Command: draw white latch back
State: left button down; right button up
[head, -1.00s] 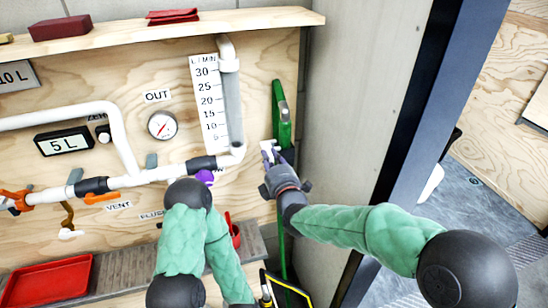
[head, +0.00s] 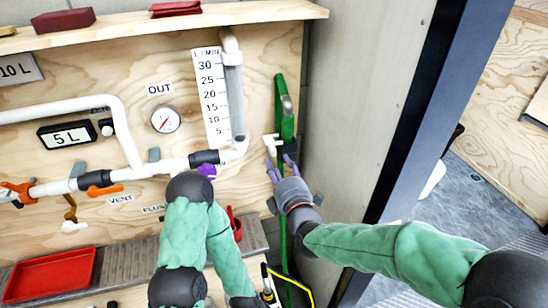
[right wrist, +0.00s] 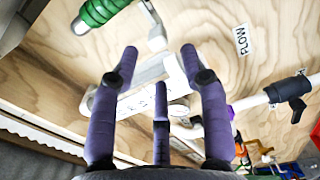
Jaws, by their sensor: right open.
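The white latch (head: 270,143) is a small pale piece on the left of a black holder (head: 287,152) below the green hose nozzle (head: 286,108) at the panel's right edge. My right gripper (head: 276,168) is open just below and in front of the latch, with its purple fingers pointing up at it and nothing held. In the right wrist view, the spread fingers (right wrist: 160,58) show with white parts behind them, and the ribbed green nozzle (right wrist: 98,12) is at top left. I cannot tell whether a finger touches the latch.
A clear flow gauge (head: 234,105) with a white pipe elbow stands left of the latch. A grey wall (head: 345,110) stands close on the right. A red tray (head: 48,282) lies at lower left.

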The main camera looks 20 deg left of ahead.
jog(key=shift+v, duration=2.5)
jog(key=d+f+m+g+h, duration=0.2)
jog(key=d+f+m, duration=0.2)
jog(key=f, duration=0.5)
jog(key=d+f+m+g+h, duration=0.15)
jog(key=d+f+m, duration=0.3)
jog(key=f, duration=0.55)
jog(key=d+f+m+g+h, duration=0.25)
jog(key=d+f+m, duration=0.2)
jog(key=f, duration=0.45)
jog(key=s+d+f+m+g, duration=0.4)
jog(key=s+f+m, duration=0.3)
jog(key=s+f, duration=0.2)
jog(key=s+d+f+m+g, duration=0.4)
jog(key=s+d+f+m, duration=0.2)
jog(key=s+f, duration=0.4)
jog(key=shift+s+f+m+g, duration=0.3)
jog(key=shift+s+m, duration=0.3)
jog(key=shift+s, duration=0.6)
